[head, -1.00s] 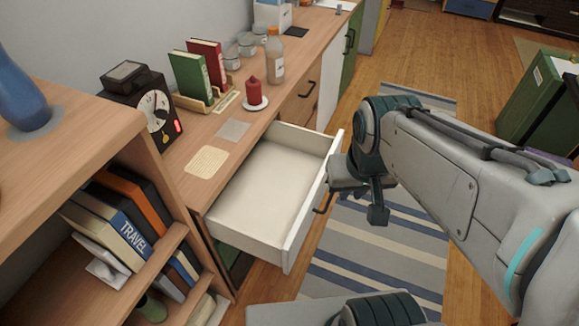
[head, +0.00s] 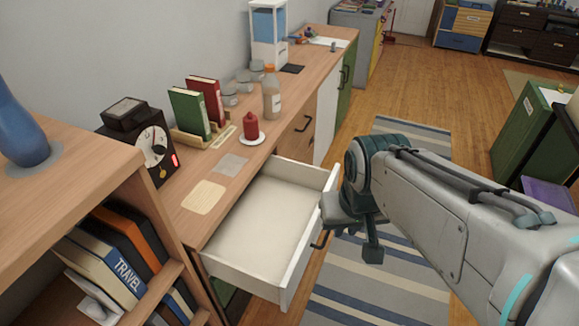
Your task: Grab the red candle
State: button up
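The red candle (head: 251,126) stands upright on a small white saucer (head: 260,139) on the wooden counter, behind the open drawer. My gripper (head: 352,240) is to the right of the open drawer's front, apart from the candle and lower in the picture. One finger points down beside the drawer handle. The rest of the gripper is partly hidden by its own body, so I cannot tell how far its fingers are apart. Nothing shows in its grasp.
An open, empty white drawer (head: 262,215) juts out between the counter and my gripper. A bottle (head: 271,95) stands just behind the candle. Green and red books (head: 189,114) in a holder and a black timer (head: 150,145) are to its left. A striped rug (head: 400,290) lies on the floor.

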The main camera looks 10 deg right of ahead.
aim_at(251, 125)
jog(key=z, duration=1.25)
jog(key=i, duration=2.7)
jog(key=u, duration=3.55)
jog(key=i, duration=0.5)
jog(key=u, duration=0.1)
